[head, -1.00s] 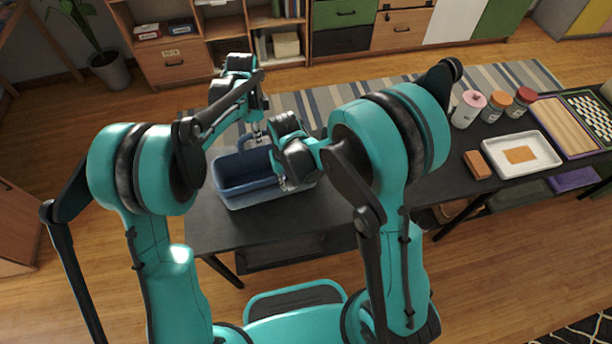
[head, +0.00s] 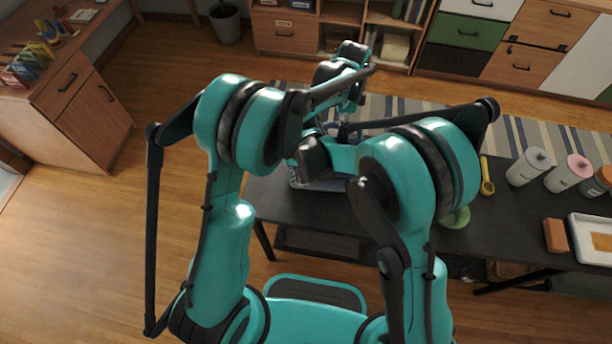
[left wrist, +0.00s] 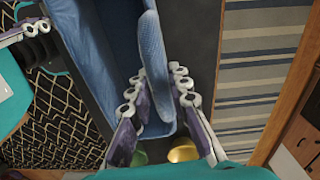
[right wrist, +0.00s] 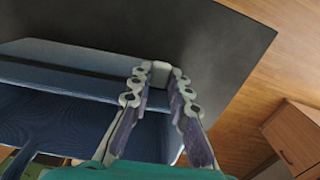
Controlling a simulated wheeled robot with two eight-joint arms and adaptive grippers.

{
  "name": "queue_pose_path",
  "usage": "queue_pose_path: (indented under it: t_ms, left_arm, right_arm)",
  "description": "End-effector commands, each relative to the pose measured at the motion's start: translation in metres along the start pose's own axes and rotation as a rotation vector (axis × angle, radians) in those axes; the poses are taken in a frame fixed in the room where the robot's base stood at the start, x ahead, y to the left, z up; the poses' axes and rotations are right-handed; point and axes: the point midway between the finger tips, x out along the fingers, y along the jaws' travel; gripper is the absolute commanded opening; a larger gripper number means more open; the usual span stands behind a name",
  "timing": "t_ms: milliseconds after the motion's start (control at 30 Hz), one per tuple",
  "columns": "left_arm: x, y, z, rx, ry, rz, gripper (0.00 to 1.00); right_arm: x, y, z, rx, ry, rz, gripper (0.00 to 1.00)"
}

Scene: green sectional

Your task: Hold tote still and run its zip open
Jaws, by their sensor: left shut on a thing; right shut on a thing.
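The blue tote (left wrist: 88,45) stands on the dark table. Its open top and inside show in both wrist views, including the right wrist view (right wrist: 60,110). In the head view my arms hide most of it. My left gripper (left wrist: 157,85) is shut on the tote's upright blue handle (left wrist: 152,50) at one long side. My right gripper (right wrist: 160,80) is shut on a small grey zip pull (right wrist: 160,70) at the tote's rim, near its end. The zip's teeth are too small to make out.
The dark table (head: 510,235) carries a yellow utensil (head: 487,178), a green round thing (head: 456,218), jars (head: 528,167), a brown block (head: 555,236) and a white tray (head: 590,245) to the right. A striped rug (head: 535,135) lies behind it.

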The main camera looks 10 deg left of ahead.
Motion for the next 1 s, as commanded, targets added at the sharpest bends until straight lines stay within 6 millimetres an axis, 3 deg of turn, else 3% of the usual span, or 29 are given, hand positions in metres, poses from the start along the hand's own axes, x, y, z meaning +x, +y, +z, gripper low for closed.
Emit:
queue_pose_path:
  t_ms: [133,167,233,767,1000]
  left_arm:
    - [0.000,0.000,0.000,0.000,0.001,0.001,0.00]
    - [0.000,0.000,0.000,0.000,0.000,0.001,0.00]
    - [0.000,0.000,0.000,0.000,0.000,0.001,0.00]
    - [0.000,0.000,0.000,0.000,0.000,0.000,0.00]
    - [0.000,0.000,0.000,0.000,0.000,0.000,0.00]
  right_arm:
    - [0.000,0.000,0.000,0.000,0.000,0.000,0.00]
    - [0.000,0.000,0.000,0.000,0.000,0.000,0.20]
    - [0.000,0.001,0.000,0.000,0.000,0.000,0.38]
    - [0.000,0.002,0.000,0.000,0.000,0.001,0.40]
    - [0.000,0.026,-0.001,0.004,0.000,0.001,0.40]
